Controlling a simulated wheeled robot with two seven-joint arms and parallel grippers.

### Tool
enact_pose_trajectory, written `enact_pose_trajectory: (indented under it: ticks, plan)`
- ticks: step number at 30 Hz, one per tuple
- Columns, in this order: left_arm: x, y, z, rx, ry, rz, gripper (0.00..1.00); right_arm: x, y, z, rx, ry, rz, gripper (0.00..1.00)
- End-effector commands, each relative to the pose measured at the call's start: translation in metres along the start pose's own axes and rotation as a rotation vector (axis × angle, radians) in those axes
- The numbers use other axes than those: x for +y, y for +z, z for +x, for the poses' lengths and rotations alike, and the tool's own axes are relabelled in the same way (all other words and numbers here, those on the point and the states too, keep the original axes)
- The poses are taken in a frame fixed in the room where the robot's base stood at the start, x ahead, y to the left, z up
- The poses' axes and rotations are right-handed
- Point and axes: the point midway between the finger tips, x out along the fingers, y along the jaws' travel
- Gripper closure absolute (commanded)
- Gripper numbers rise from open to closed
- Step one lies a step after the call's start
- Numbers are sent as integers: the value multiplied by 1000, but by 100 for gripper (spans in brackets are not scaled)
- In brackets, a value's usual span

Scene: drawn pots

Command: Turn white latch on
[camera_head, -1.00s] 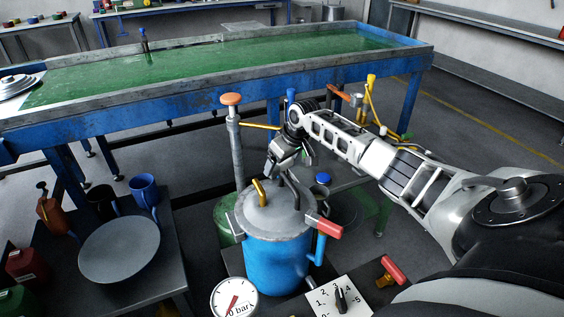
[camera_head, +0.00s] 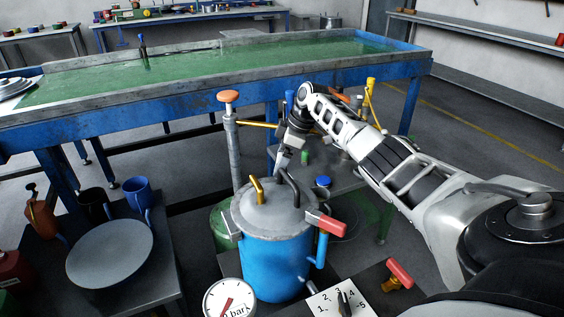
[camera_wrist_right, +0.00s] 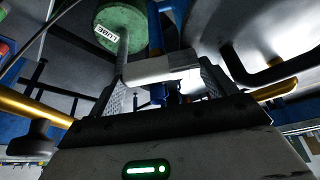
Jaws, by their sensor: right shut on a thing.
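The blue pot (camera_head: 275,262) has a grey lid (camera_head: 262,208) with a yellow handle, a black handle and a red-tipped lever. My right gripper (camera_head: 280,172) reaches down behind the pot's far rim. In the right wrist view my right gripper (camera_wrist_right: 165,85) has a pale white bar (camera_wrist_right: 160,69), which looks like the white latch, between its fingers and is shut on it. The latch itself is hidden behind the lid in the head view, so its on or off position cannot be read. My left gripper is not in view.
A pressure gauge (camera_head: 230,299), a numbered dial plate (camera_head: 340,301) and a red-handled valve (camera_head: 399,274) are near the pot. An orange-topped post (camera_head: 229,97) stands behind it. A green canister (camera_wrist_right: 122,27) marked LUBE shows in the right wrist view.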

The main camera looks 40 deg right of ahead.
Motion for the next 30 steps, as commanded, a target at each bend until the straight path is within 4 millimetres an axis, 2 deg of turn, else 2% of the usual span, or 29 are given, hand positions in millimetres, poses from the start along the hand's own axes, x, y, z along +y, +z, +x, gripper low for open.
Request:
enact_pose_trajectory:
  ticks: [16, 17, 18, 26, 30]
  plan:
    - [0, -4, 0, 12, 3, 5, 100, 0, 0, 0, -3, -8, -27, 39]
    - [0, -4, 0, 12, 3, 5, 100, 0, 0, 0, -3, -8, -26, 11]
    - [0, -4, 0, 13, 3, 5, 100, 0, 0, 0, -3, -8, -26, 0]
    - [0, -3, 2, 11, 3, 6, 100, 0, 0, -2, -2, -7, -24, 0]
    - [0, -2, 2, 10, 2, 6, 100, 1, 0, -15, -1, -6, -24, 0]
